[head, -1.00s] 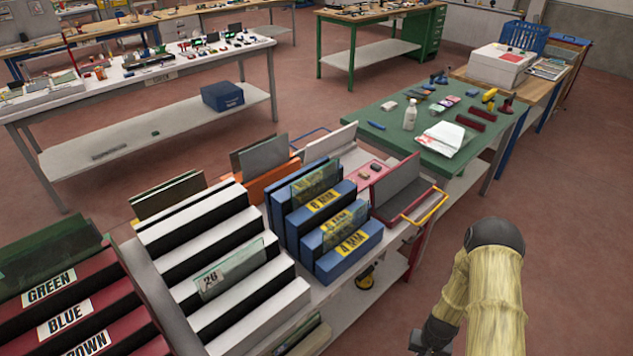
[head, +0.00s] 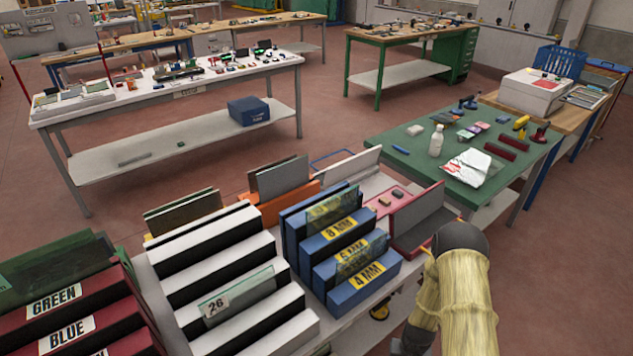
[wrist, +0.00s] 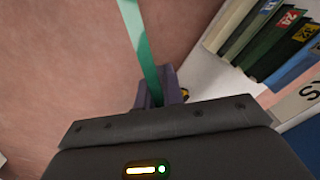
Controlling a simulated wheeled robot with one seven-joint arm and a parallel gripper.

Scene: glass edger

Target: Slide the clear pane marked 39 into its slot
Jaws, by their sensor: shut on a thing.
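In the wrist view, my gripper (wrist: 161,88) is shut on the edge of a thin green-tinted pane (wrist: 138,42). The pane is seen edge-on and runs up out of the picture, over the floor. Its number does not show. In the head view, my arm comes down at the right, and the fingers and held pane are not visible. A white stepped rack (head: 182,291) stands at the front, with a clear pane marked 26 (head: 240,296) in one of its lower slots. To its right is a blue rack (head: 345,293) labelled 8 MM, 6 MM and 4 MM, holding tinted panes (head: 362,255).
A dark red rack (head: 115,318) labelled GREEN and BLUE stands front left. A green table (head: 405,167) with a bottle and tools is beyond the racks. In the wrist view, numbered panes (wrist: 285,40) stand in a shelf at the right, near my gripper. Open floor lies behind.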

